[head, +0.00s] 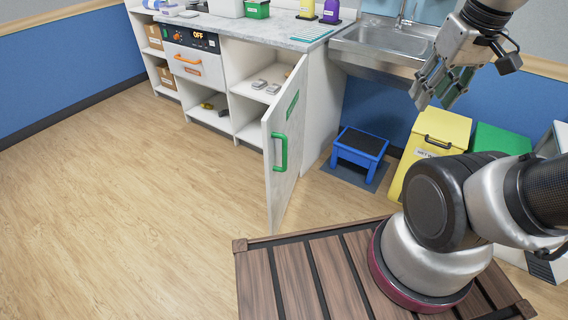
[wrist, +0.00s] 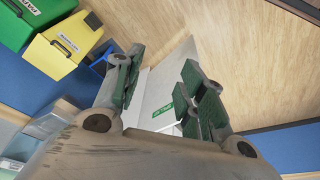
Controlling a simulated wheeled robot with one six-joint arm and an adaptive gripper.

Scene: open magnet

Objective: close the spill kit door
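The spill kit door (head: 283,150) is a white panel hinged on the white cabinet (head: 240,70). It stands wide open toward the front, with a green handle (head: 280,152) and a green label near its top. My gripper (head: 436,98) is up at the right, in front of the sink, well apart from the door. In the wrist view its two fingers (wrist: 162,62) are spread with nothing between them. The door (wrist: 160,85) and its green label show beyond them; the handle cannot be made out there.
A blue step stool (head: 360,147) stands on a dark mat right of the door. Yellow (head: 435,140) and green (head: 498,138) bins stand farther right. Small items lie on the open shelves. The wooden floor (head: 140,200) at left is clear.

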